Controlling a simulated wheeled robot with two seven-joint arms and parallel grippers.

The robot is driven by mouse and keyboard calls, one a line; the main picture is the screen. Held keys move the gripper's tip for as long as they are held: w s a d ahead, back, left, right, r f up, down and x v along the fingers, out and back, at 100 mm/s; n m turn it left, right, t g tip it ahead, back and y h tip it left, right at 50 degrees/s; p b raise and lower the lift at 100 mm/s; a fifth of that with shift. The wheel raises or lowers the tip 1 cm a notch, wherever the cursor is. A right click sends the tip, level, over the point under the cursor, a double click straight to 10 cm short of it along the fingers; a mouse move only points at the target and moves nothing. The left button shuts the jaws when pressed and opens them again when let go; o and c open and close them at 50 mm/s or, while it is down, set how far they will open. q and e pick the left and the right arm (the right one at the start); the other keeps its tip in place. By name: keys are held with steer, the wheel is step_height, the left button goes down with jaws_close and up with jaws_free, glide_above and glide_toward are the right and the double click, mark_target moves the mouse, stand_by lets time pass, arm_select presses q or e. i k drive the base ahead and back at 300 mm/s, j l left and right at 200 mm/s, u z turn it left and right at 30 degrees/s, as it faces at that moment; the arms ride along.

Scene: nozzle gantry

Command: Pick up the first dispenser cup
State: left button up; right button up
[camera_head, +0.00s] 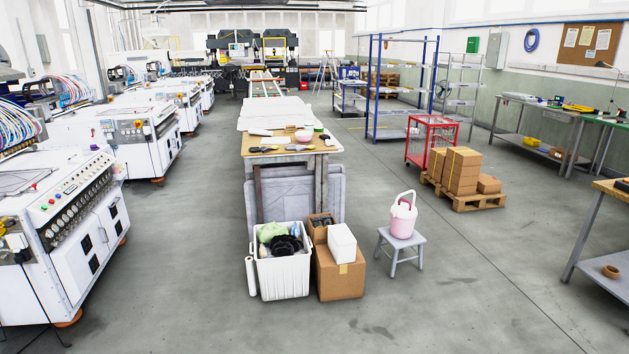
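I cannot make out a clear dispenser cup in the head view. The nearest white machine (55,215) stands at the left, with a row of dark round fittings (88,207) along its sloped front. Whether any of these are dispenser cups is too small to tell. A pink and white bucket (402,219) with a raised handle stands upright on a small grey stool (400,243) right of centre. Neither of my grippers shows in this view.
A long worktable (290,152) runs back from the centre. A white crate (281,272) and a cardboard box (340,276) stand before it. Boxes sit on a pallet (478,201) at the right. Grey floor (190,260) is clear between machines and table.

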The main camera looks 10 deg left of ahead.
mark_target(86, 151)
steer(key=i+u, duration=0.3)
steer(key=i, duration=0.3)
steer(key=i+u, duration=0.35)
steer(key=i, duration=0.2)
steer(key=i+l+u, duration=0.3)
steer(key=i, duration=0.25)
steer(key=i+j+u, duration=0.25)
steer(key=i+u, duration=0.15)
steer(key=i, duration=0.25)
steer(key=i+u, duration=0.35)
steer(key=i, duration=0.3)
steer(key=i+l+u, duration=0.15)
steer(key=i+u, duration=0.25)
steer(key=i, duration=0.25)
